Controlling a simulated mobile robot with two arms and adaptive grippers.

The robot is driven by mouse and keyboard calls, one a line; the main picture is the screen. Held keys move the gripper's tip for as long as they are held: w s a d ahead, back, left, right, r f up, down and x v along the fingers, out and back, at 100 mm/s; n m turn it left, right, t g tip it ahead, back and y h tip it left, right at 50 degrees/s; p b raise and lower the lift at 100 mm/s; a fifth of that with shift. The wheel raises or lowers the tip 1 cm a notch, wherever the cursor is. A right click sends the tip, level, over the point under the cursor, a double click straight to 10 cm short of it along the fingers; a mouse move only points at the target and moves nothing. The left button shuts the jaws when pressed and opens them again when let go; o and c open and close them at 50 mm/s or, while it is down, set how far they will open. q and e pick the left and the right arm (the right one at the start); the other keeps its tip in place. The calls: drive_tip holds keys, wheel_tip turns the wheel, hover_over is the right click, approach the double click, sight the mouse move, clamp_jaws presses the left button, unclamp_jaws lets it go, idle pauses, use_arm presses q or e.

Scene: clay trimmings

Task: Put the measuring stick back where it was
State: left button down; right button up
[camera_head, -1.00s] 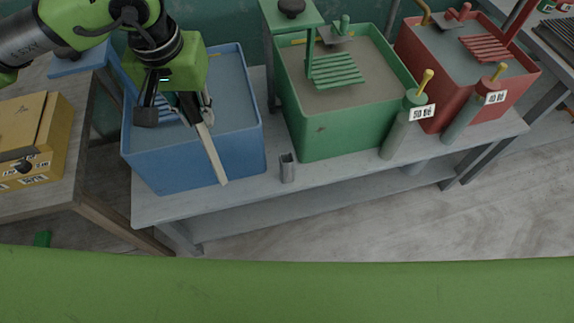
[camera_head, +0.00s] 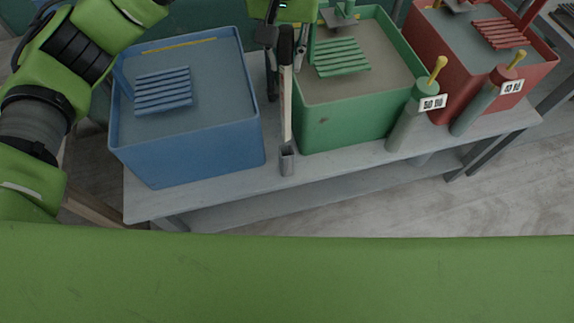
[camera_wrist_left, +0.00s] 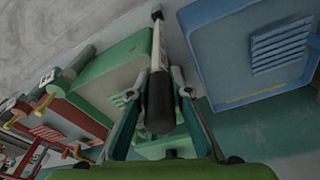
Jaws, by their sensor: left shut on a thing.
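The measuring stick (camera_head: 287,105) is a long pale stick with a black handle end at its top. My left gripper (camera_head: 285,62) is shut on it near the black end and holds it roughly upright. Its lower end meets the mouth of the small grey holder (camera_head: 287,164) on the bench's front edge. I cannot tell whether the tip is inside or just above it. In the left wrist view the black handle end (camera_wrist_left: 160,108) sits between the fingers, and the stick runs away toward the bench. My right gripper is not in view.
The blue bin (camera_head: 190,158) stands left of the stick and the green bin (camera_head: 350,128) close to its right. Farther right are a red bin (camera_head: 447,88) and two labelled grey cylinders with yellow handles (camera_head: 410,125).

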sight(287, 117)
use_arm(q)
drive_tip(key=shift+d+f, duration=0.15)
drive_tip(key=shift+f, duration=0.3)
wheel_tip(287, 117, down, 16)
drive_tip(key=p, duration=0.5)
drive_tip(key=shift+f+p, duration=0.1)
drive_tip(key=shift+p, duration=0.2)
drive_tip(key=shift+f, duration=0.45)
drive_tip(key=shift+f+b, duration=0.2)
drive_tip(key=shift+b, duration=0.15)
drive_tip(key=c, duration=1.8)
unclamp_jaws()
drive_tip(key=shift+r, duration=0.1)
drive_tip(key=shift+c, duration=0.2)
